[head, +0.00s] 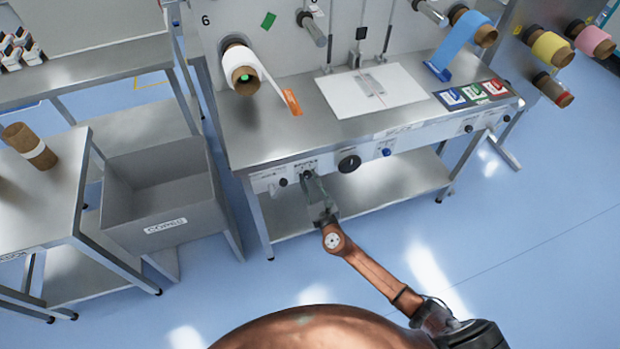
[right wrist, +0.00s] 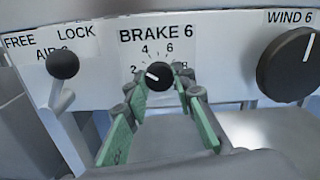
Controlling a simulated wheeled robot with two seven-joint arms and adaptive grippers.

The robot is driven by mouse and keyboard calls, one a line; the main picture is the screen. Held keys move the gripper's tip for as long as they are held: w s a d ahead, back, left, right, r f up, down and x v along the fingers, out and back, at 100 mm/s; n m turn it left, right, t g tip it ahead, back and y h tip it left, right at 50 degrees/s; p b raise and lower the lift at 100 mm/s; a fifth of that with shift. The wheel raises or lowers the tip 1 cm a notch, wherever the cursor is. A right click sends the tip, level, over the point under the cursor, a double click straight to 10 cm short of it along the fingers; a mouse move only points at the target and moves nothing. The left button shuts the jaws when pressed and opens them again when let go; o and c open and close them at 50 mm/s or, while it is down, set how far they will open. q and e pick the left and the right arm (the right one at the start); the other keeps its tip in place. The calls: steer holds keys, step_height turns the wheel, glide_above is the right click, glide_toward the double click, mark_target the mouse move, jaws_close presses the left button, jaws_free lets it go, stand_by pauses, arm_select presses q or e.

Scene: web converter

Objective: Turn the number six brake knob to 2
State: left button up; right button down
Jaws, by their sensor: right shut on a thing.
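The number six brake knob (right wrist: 159,76) is a small black round knob with a white pointer mark, under the label "BRAKE 6" in the right wrist view. Its mark points left, towards the 2 on its printed scale. My right gripper (right wrist: 164,84) has its green-padded fingers on either side of the knob and is shut on it. In the head view my right gripper (head: 308,178) is at the front panel of the steel bench, covering the knob. My left gripper is not in view.
Left of the knob is a black ball-headed lever (right wrist: 63,66) marked "FREE" and "LOCK". Right of it is the large black "WIND 6" knob (right wrist: 289,65). A grey bin (head: 175,205) stands left of the bench (head: 250,140). The floor in front is clear.

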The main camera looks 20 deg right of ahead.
arm_select(q)
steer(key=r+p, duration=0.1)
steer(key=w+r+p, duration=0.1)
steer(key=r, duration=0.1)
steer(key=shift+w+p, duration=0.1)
steer(key=shift+p, duration=0.3)
arm_select(e)
steer(key=n, duration=0.4)
steer(key=shift+n, duration=0.3)
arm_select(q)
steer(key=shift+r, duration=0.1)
arm_select(e)
steer(key=shift+f, duration=0.1)
steer(key=c, duration=1.6)
jaws_free()
steer(key=shift+d, duration=0.1)
steer(key=shift+s, duration=0.15)
steer(key=s, duration=1.1)
steer(key=shift+s+d, duration=0.2)
steer(key=shift+s, duration=0.15)
